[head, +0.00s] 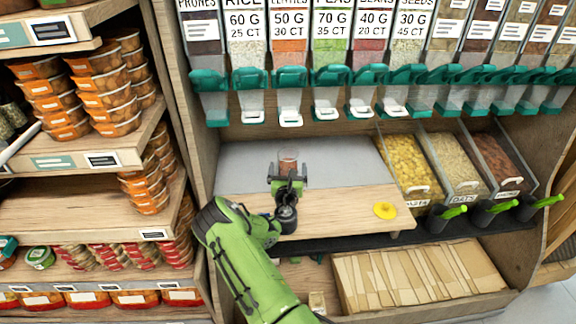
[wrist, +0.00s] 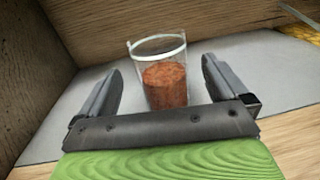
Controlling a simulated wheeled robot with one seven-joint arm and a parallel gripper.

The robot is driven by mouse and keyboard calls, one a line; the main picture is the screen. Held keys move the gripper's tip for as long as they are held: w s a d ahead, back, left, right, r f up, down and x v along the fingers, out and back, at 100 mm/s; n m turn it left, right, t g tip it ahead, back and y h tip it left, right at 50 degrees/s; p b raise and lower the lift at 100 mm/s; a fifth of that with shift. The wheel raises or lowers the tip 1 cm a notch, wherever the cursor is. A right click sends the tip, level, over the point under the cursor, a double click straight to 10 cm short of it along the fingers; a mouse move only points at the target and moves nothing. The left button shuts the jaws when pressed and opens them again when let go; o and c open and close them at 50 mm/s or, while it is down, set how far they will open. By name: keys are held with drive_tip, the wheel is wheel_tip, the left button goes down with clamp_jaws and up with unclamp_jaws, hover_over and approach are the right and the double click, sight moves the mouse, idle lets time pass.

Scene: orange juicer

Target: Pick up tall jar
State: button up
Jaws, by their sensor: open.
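The tall jar (head: 288,161) is a clear glass with an orange-brown filling in its lower part. It stands upright on the grey back part of the counter, under the dispensers. In the wrist view the jar (wrist: 164,75) is ahead of my gripper, centred between the fingers. My gripper (head: 288,178) is open, with one finger on each side and a clear gap to the jar on both sides. In the wrist view my gripper (wrist: 160,85) shows empty fingers. The base of the jar is partly hidden by the gripper body.
A row of dispensers (head: 330,90) with teal spouts hangs above the counter. A yellow lid-like item (head: 385,210) lies on the wooden board (head: 340,212) to the right. Open bins (head: 410,165) stand at the right. Shelves with orange tubs (head: 100,90) are at the left.

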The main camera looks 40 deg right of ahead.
sight(288, 153)
drive_tip(key=x, duration=0.6)
drive_tip(key=shift+a+b, duration=0.1)
drive_tip(key=shift+b, duration=0.2)
drive_tip(key=c, duration=1.3)
